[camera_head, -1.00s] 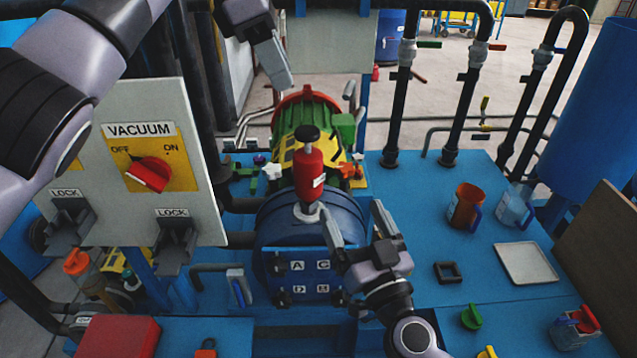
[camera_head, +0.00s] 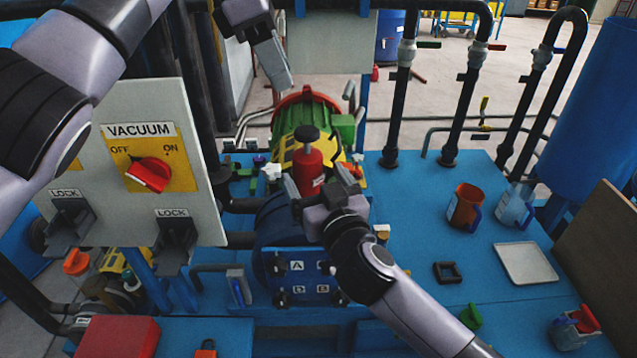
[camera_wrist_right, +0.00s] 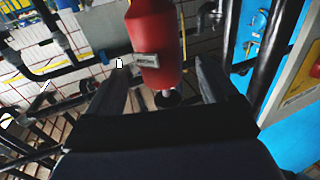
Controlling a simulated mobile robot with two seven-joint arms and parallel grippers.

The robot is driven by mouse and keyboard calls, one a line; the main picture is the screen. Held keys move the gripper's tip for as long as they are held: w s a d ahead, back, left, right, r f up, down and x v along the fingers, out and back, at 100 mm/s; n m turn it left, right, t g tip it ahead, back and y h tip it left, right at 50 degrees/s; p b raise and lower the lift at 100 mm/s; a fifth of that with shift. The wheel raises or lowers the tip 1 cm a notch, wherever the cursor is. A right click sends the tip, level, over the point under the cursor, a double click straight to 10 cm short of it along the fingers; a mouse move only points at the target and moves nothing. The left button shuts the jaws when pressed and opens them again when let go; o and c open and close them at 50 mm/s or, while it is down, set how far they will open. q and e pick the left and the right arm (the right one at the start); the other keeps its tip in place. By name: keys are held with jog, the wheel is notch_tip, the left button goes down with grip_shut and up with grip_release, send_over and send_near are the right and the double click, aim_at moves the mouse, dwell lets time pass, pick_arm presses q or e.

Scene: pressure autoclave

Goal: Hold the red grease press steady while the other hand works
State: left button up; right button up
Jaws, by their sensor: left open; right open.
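The red grease press (camera_head: 309,172), a red cylinder with a black knob on top, stands upright on the blue drum (camera_head: 279,226) in the head view. My right gripper (camera_head: 326,190) is at the press, its fingers partly hidden behind my wrist. In the right wrist view the press (camera_wrist_right: 156,45) sits between the two open fingers (camera_wrist_right: 158,88), with gaps visible on both sides. My left gripper (camera_head: 275,62) is high above and behind the press, open and away from it; its fingers overlap in this view.
A white panel with a red vacuum switch (camera_head: 149,174) stands at the left. A yellow and green machine (camera_head: 340,128) is behind the press. The blue table at right holds an orange jug (camera_head: 465,206), a clear jug (camera_head: 515,205) and a white tray (camera_head: 526,263).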

aim_at(305, 162)
jog(key=shift+x, duration=3.1)
jog(key=c, duration=1.4)
pick_arm(q)
jog(key=c, duration=0.7)
jog(key=shift+s+d+r+m, duration=0.1)
jog(key=shift+d+r+m, duration=0.2)
jog(key=shift+m, duration=0.5)
grip_shut()
jog(key=s+d+r+m+t+y, duration=0.2)
jog(key=s+d+r+m+y, duration=0.1)
jog(key=m, duration=1.4)
notch_tip(305, 162, up, 2)
jog(key=shift+d+r+t+y, duration=0.1)
jog(key=shift+d+t+y, duration=0.1)
jog(key=shift+t+y, duration=0.25)
